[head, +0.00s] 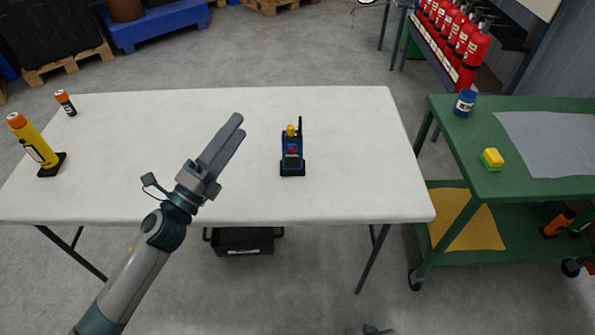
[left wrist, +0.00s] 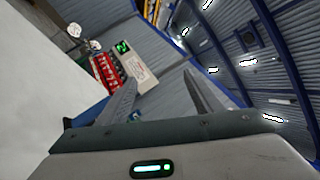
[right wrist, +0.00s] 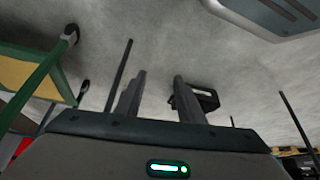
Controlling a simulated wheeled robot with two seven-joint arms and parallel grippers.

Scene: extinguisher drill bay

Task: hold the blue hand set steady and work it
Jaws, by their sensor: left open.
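The blue hand set (head: 291,145) stands upright in a dark base on the white table, near its middle. It has a black antenna, a yellow part on top and a red spot on its front. My left gripper (head: 238,126) is to the left of the hand set, apart from it. Its fingers also show in the left wrist view (left wrist: 160,80), spread with nothing between them. My right gripper (right wrist: 160,78) shows in the right wrist view with its fingers apart and empty, over the grey floor. The hand set is not seen in either wrist view.
The white table (head: 350,190) is clear around the hand set. A yellow torch (head: 35,142) on a black base and a small orange-topped cylinder (head: 65,103) stand at left. A green cart (head: 540,187) at right holds a blue container (head: 465,102) and a yellow-green block (head: 492,159).

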